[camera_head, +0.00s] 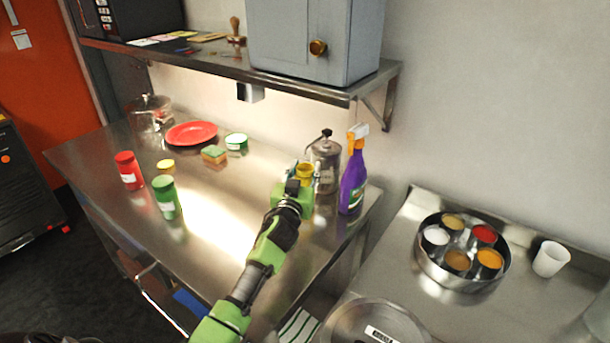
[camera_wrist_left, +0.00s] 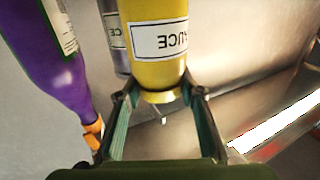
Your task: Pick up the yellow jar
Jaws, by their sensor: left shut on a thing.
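The yellow jar (camera_wrist_left: 157,70) fills the upper middle of the left wrist view, with a white label reading "UCE" upside down. In the head view only its top (camera_head: 304,171) shows past my gripper. My left gripper (camera_head: 300,180) is shut on the yellow jar. In the left wrist view its two fingers (camera_wrist_left: 160,100) are on either side of the jar's near end. The jar's lower part is hidden by the gripper in the head view. My right gripper is not in view.
A purple spray bottle (camera_head: 353,180) and a grey metal canister (camera_head: 325,160) stand close beside the jar. Red (camera_head: 128,170) and green (camera_head: 166,197) jars stand at the left, with a red plate (camera_head: 192,133) behind. A shelf (camera_head: 220,62) overhangs the counter. The counter's middle is clear.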

